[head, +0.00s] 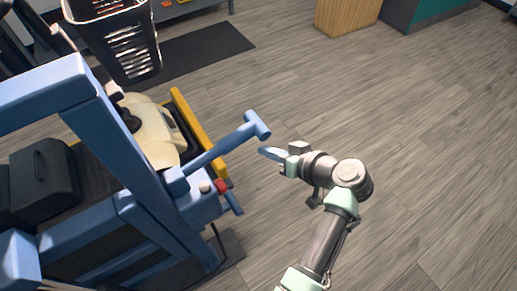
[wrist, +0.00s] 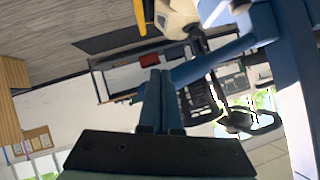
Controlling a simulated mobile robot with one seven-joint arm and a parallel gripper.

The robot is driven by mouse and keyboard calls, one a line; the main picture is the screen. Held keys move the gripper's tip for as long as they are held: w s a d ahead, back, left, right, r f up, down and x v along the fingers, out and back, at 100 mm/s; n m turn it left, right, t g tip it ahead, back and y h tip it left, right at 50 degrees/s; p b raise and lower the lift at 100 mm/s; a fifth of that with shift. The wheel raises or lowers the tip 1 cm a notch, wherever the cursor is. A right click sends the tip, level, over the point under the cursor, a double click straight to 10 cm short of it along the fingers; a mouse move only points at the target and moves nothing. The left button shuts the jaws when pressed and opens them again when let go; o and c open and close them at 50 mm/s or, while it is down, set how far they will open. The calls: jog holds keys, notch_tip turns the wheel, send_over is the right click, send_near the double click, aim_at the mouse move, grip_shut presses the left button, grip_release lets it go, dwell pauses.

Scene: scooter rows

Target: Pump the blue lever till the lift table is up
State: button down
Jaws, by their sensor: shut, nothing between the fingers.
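The blue lever (head: 222,149) has a T-shaped handle at its free end and slants up and right from a blue housing. My gripper (head: 265,151) is shut and empty, just below and right of the T-handle, with a small gap showing in the head view. In the wrist view the closed fingers (wrist: 156,76) overlap the end of a blue bar (wrist: 212,62) that looks like the lever; contact cannot be told. The blue frame (head: 125,150) of what looks like the lift table stands at left. Its height is hard to judge.
A cream scooter (head: 150,128) with a dark basket (head: 118,45) stands by the frame. A yellow bar (head: 198,130) runs behind the lever. A red knob (head: 221,186) sits on the housing. A wooden cabinet (head: 345,15) stands far back. The floor to the right is clear.

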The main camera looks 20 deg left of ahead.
jog(key=v, duration=0.4)
jog(key=shift+s+d+r, duration=0.1)
jog(key=shift+d+r, duration=0.1)
jog(key=shift+r, duration=0.1)
dwell(0.3)
